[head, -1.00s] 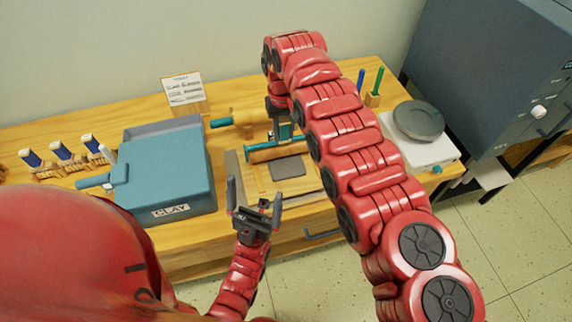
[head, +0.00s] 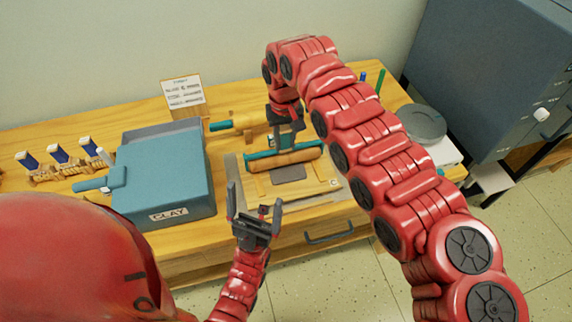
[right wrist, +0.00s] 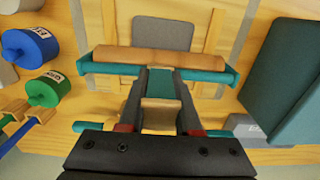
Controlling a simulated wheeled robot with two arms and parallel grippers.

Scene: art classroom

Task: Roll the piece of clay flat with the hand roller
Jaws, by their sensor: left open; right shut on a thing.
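The hand roller (head: 285,159) has a wooden cylinder in a teal frame. My right gripper (head: 287,128) is shut on its teal handle, also seen in the right wrist view (right wrist: 160,88). The piece of clay (head: 288,173) is a grey slab on a wooden board (head: 322,186). The roller lies across the clay's far edge in the head view and hides part of it; whether they touch is unclear. The clay also shows beyond the cylinder in the right wrist view (right wrist: 162,33). My left gripper (head: 254,212) is open and empty, in front of the board.
A blue clay box (head: 165,175) stands left of the board. A rolling pin (head: 235,122) lies behind it. A grey disc on a white base (head: 422,122) is at the right. Blue-capped tools (head: 58,155) stand far left; a dark cabinet (head: 490,70) is right.

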